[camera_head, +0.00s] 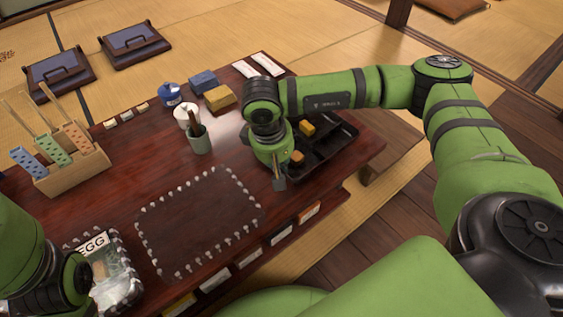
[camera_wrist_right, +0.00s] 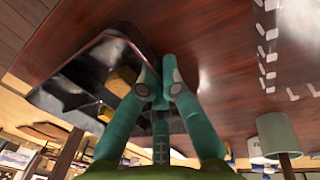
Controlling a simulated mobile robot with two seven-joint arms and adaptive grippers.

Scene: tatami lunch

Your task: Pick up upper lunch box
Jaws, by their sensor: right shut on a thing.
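The black lunch box (camera_head: 340,137) with compartments lies at the right end of the dark wooden table, holding yellow-orange food pieces. It also shows in the right wrist view (camera_wrist_right: 75,75), left of the fingers. My right gripper (camera_head: 279,183) is at the box's near left corner, pointing down. In the wrist view its teal fingertips (camera_wrist_right: 166,88) are close together at the box's wall, shut on it. My arm hides part of the box in the head view. I cannot tell whether the box is clear of the table. My left arm is at the lower left; its fingers do not show.
A dotted rectangle (camera_head: 200,220) on the table is empty. A green cup (camera_head: 199,140) with utensils stands behind it, with small blue and yellow boxes (camera_head: 219,98) farther back. A wooden rack (camera_head: 68,165) and a clear container marked EGG (camera_head: 115,282) are at left.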

